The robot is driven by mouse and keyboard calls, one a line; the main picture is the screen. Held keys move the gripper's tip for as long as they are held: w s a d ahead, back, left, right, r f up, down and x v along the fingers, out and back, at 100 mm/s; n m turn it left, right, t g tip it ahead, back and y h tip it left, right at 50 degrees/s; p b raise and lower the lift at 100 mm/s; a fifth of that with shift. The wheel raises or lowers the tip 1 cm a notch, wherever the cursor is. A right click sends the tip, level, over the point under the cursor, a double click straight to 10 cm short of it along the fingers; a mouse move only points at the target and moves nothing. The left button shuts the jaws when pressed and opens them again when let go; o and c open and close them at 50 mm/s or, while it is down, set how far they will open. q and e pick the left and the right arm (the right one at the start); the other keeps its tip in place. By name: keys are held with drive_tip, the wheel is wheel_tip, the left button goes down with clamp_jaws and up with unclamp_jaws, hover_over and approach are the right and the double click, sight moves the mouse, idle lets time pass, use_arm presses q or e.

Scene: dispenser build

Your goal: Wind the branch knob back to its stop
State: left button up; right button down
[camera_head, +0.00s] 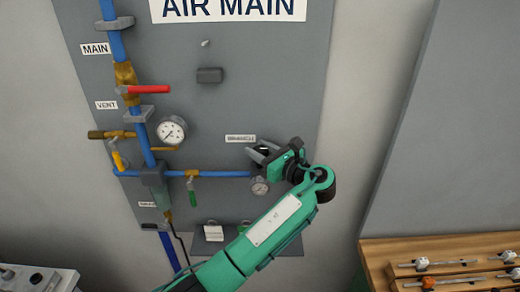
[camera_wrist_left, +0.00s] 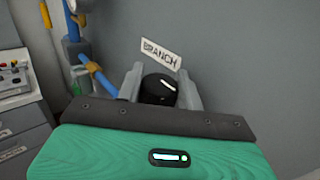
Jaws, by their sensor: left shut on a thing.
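The branch knob (camera_wrist_left: 158,89) is a round black knob with a pale mark on it, under the BRANCH label (camera_wrist_left: 161,53). It shows in the left wrist view between the two grey fingers of my left gripper (camera_wrist_left: 160,92). In the head view my left gripper (camera_head: 262,154) is at the panel, just below the BRANCH label (camera_head: 240,138), and it hides the knob there. The gripper is shut on the knob. A small round gauge (camera_head: 260,186) sits just below the gripper. My right gripper is not in view.
A small shelf (camera_head: 232,240) is below. A wooden rack (camera_head: 440,247) stands at the lower right.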

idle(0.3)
use_arm(q)
drive_tip(key=o, duration=1)
drive_tip(key=shift+m+t+h, duration=0.3)
drive_tip(key=shift+h, duration=0.1)
